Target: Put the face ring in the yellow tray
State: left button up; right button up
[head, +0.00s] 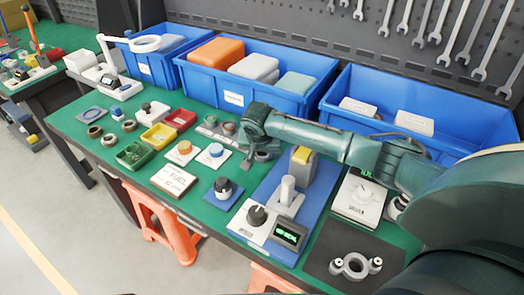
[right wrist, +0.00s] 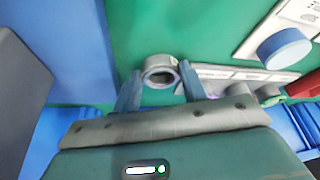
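The face ring (right wrist: 160,70) is a short grey ring seen between the fingertips of my right gripper (right wrist: 161,74) in the right wrist view. Both fingers lie close against its sides, so the gripper looks shut on it. In the head view my right gripper (head: 262,150) hangs over the table right of the grey strip; the ring is hard to make out there. Whether it is clear of the table I cannot tell. The yellow tray (head: 147,139) lies further left, between a green and a red tray. My left gripper is not in view.
The green tray (head: 121,157) holds small parts; the red tray (head: 180,125) lies behind. Blue bins (head: 226,98) line the back. A blue-based tester (head: 262,205) stands in front.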

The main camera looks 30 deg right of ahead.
jog(key=o, duration=0.4)
jog(key=shift+a+r, duration=0.15)
jog(key=shift+r, duration=0.05)
